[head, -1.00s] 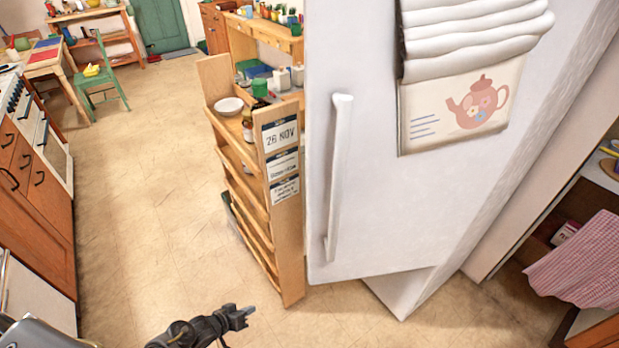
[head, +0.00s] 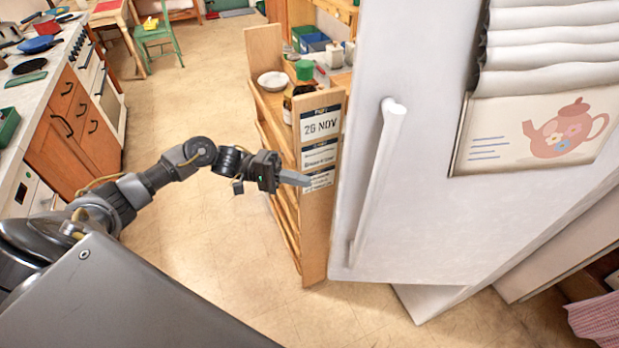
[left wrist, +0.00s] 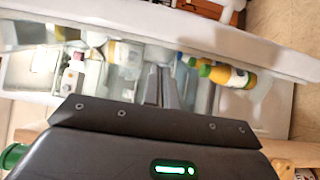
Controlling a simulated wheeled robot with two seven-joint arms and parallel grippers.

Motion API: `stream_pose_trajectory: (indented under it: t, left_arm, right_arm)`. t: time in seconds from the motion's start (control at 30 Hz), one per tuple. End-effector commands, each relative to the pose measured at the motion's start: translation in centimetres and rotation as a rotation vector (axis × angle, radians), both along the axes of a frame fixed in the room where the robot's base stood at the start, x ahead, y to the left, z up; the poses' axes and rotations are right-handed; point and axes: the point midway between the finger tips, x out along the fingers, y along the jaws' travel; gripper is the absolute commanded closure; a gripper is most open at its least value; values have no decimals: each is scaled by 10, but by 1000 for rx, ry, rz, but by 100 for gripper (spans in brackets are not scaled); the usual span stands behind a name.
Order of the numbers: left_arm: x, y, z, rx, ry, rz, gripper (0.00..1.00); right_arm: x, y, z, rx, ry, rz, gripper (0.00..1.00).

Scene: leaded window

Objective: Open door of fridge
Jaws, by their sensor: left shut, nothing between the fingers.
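The white fridge door (head: 430,220) fills the right of the head view, with its long vertical handle (head: 376,185) near its left edge. The door stands out from the fridge body (head: 440,300), so it looks ajar. My left gripper (head: 305,181) is shut and empty, left of the handle and apart from it, in front of the wooden pull-out shelf. In the left wrist view its fingers (left wrist: 161,88) point at the fridge interior, where bottles such as an orange one (left wrist: 222,74) and clear bins show. My right gripper is not in view.
The wooden pull-out shelf (head: 318,235) with date labels, a bowl (head: 272,81) and jars stands close left of the door. A counter with orange-brown cupboards (head: 75,125) is at the left. The floor (head: 210,235) between is clear.

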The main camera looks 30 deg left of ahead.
Motion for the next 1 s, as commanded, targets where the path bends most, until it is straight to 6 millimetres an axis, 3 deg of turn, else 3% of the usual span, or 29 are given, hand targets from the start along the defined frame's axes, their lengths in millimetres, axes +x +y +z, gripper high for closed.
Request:
stream_pose_trajectory:
  t: [0.2, 0.43, 0.63, 1.0]
  left_arm:
    - [6, -38, 5, -4, -2, 1, 100]
    - [11, -70, 3, -2, -2, 5, 100]
    - [13, -81, 1, 0, -2, 7, 100]
    - [13, -82, 0, 0, -3, 7, 100]
  right_arm:
    - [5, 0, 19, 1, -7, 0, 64]
    - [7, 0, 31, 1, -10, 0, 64]
    - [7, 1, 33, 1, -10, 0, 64]
    - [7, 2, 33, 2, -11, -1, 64]
